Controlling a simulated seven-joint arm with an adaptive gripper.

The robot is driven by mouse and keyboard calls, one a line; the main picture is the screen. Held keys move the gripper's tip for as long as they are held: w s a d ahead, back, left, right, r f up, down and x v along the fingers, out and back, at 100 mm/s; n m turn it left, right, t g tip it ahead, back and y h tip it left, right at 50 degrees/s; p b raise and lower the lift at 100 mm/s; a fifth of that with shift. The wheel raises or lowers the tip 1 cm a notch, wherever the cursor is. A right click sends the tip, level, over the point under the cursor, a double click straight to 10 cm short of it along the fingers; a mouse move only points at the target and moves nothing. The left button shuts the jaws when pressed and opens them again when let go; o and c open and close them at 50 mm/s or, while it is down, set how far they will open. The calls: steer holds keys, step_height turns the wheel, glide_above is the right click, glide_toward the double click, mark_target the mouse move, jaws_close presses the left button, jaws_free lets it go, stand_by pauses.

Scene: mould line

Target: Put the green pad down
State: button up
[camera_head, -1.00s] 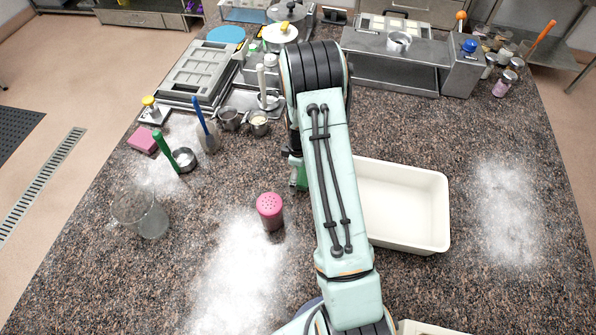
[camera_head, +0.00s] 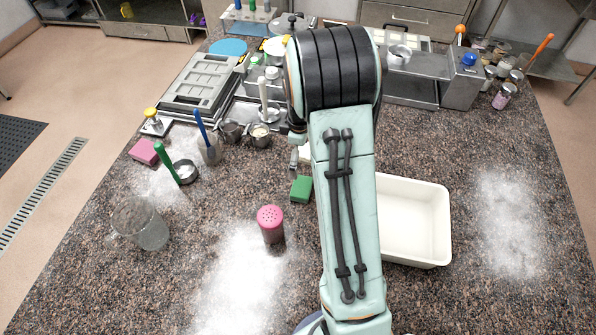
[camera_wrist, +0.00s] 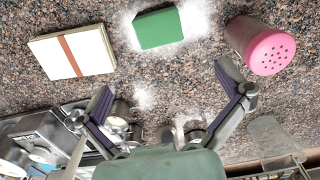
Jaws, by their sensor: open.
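The green pad (camera_head: 301,189) lies on the speckled counter, just left of my arm and behind the pink shaker in the head view. In the wrist view the green pad (camera_wrist: 158,28) lies flat on a floury patch, beyond my fingertips. My gripper (camera_wrist: 168,80) is open, with nothing between its fingers and a clear gap between it and the pad. In the head view my arm hides most of the gripper.
A pink shaker (camera_head: 271,224) stands near the pad. A cream block with a brown band (camera_wrist: 72,53) lies on the pad's other side. A white bin (camera_head: 418,222) stands right of my arm. A glass jug (camera_head: 142,222) stands at left.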

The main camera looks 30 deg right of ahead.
steer(key=s+a+r+m, duration=0.2)
steer(key=s+a+r, duration=0.3)
steer(key=a+r, duration=0.2)
steer(key=s+a+r+m, duration=0.2)
steer(key=s+a+m, duration=0.1)
steer(key=s, duration=0.6)
steer(key=s+a+r+m, duration=0.2)
steer(key=s+a, duration=0.4)
steer(key=s, duration=0.3)
steer(key=shift+a+r+m+y, duration=0.2)
steer(key=shift+r+m+y, duration=0.2)
steer(key=shift+r, duration=0.3)
steer(key=shift+w, duration=0.1)
